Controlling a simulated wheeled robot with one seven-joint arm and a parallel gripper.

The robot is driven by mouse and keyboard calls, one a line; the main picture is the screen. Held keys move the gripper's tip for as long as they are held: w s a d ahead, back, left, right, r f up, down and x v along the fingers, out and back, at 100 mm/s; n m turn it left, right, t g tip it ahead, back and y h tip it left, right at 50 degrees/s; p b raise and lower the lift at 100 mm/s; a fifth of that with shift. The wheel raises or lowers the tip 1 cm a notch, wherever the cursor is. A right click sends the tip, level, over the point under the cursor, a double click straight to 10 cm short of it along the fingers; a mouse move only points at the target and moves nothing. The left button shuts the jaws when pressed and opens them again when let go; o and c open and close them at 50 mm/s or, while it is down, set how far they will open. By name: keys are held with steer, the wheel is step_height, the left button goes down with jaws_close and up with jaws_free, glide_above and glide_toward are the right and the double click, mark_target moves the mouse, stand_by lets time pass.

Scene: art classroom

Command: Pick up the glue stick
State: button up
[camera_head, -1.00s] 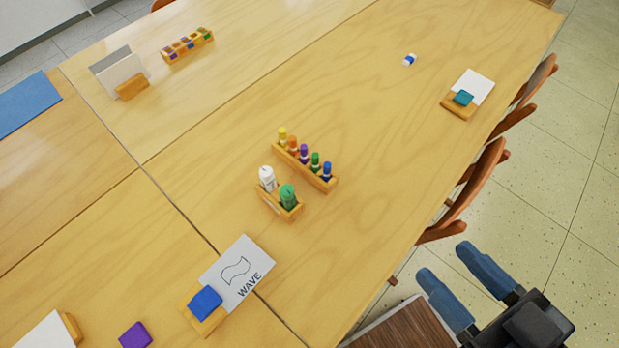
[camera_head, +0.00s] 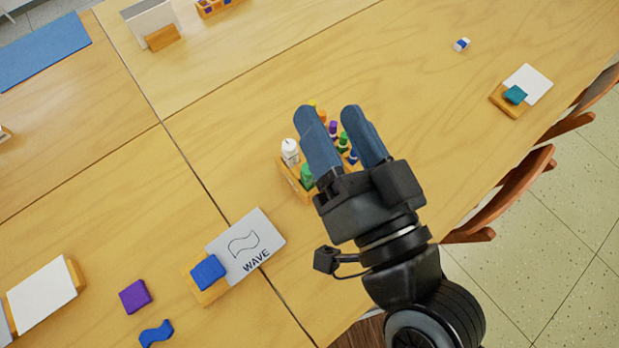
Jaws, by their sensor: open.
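No thing is clearly readable as the glue stick. A small white item with a blue band (camera_head: 461,44) lies on the table at the upper right and may be it. A white bottle (camera_head: 290,152) and a green bottle (camera_head: 307,175) stand in a small wooden holder (camera_head: 291,178) near the middle. My gripper (camera_head: 328,108) is open, with two blue fingers apart, above the table. In the picture it covers part of the holder and of the rack of coloured markers (camera_head: 343,143) behind.
A WAVE card (camera_head: 245,244) with a blue block (camera_head: 208,272) lies at lower left, near a purple block (camera_head: 135,296). A card stand with a teal block (camera_head: 515,94) is at right. Chairs (camera_head: 508,199) line the right edge. The upper middle table is clear.

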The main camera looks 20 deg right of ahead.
steer(key=w+a+r+n+g+y+b, duration=0.1)
steer(key=w+a+r+n+y+b, duration=0.1)
steer(key=w+a+r+n+y, duration=0.35)
steer(key=w+a+r+n+y+b, duration=0.1)
steer(key=w+a+r+n+y, duration=0.25)
steer(key=a+r+y, duration=0.45)
steer(key=a+r+n+g+y+b, duration=0.2)
steer(key=a+n+g+y, duration=0.25)
steer(key=n+g, duration=0.2)
steer(key=n+g+h+b, duration=0.6)
steer(key=n+g+h, duration=0.3)
steer(key=g+h, duration=0.55)
glide_toward(309, 174)
step_height(309, 174, down, 4)
steer(key=a+t+h, duration=0.1)
steer(key=t+h, duration=0.1)
steer(key=x, duration=0.5)
steer(key=a+x, duration=0.1)
steer(key=x, duration=0.1)
steer(key=shift+s+a+f, duration=0.15)
steer(key=shift+s+f, duration=0.05)
steer(key=shift+s, duration=0.2)
